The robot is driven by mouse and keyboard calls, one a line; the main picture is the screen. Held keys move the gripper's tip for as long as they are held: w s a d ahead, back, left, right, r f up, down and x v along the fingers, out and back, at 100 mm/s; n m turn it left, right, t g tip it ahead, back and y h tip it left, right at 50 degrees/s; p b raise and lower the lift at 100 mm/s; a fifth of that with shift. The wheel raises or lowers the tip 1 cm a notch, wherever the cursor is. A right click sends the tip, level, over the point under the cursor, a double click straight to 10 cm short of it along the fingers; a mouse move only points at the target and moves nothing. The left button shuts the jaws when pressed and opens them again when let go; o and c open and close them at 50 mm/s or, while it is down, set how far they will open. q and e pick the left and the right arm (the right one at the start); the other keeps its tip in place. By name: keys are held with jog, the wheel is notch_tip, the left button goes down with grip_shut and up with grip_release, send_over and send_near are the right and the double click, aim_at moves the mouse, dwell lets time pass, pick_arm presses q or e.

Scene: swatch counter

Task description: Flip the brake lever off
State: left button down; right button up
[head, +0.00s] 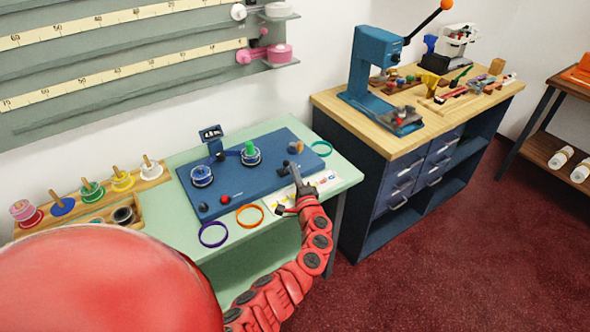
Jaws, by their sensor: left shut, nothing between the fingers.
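The blue winding machine (255,182) lies on the pale green counter. It carries a white-and-blue spool (202,175), a green spool (250,153) and a small counter display (211,132). My left gripper (291,169) is shut and empty at the machine's right front edge, its dark fingers pointing away from me. A small dark part shows at the fingertips; it may be the brake lever, but I cannot tell it from the fingers or see its position. A tan knob (295,147) stands just beyond. My right gripper is not in view.
Purple (213,234), orange (249,215) and teal (321,148) rings lie around the machine. A wooden spool rack (150,181) stands at left. A wood-topped cabinet (440,117) with a blue press (374,65) stands at right. Red carpet is clear in front.

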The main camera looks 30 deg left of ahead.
aim_at(287, 161)
pick_arm(q)
jog(key=a+r+g+h+p, duration=0.1)
jog(key=r+h+p, duration=0.1)
jog(key=p, duration=0.5)
jog(key=w+a+r+n+g+h+p, duration=0.1)
jog(key=a+g+h+p, duration=0.1)
jog(key=p, duration=0.4)
jog(key=shift+r+n+p, duration=0.3)
jog(key=shift+r+p, duration=0.05)
jog(key=shift+w+a+f+g+h+p, duration=0.1)
jog(key=shift+w+a+g+h+p, duration=0.05)
jog(key=shift+a+g+h+p, duration=0.3)
jog(key=shift+w+f, duration=0.15)
jog(key=shift+w+a+f, duration=0.1)
jog(key=shift+a+f, duration=0.05)
jog(key=shift+f, duration=0.05)
jog(key=shift+r, duration=0.15)
jog(key=shift+r+p, duration=0.5)
jog(key=shift+r, duration=0.25)
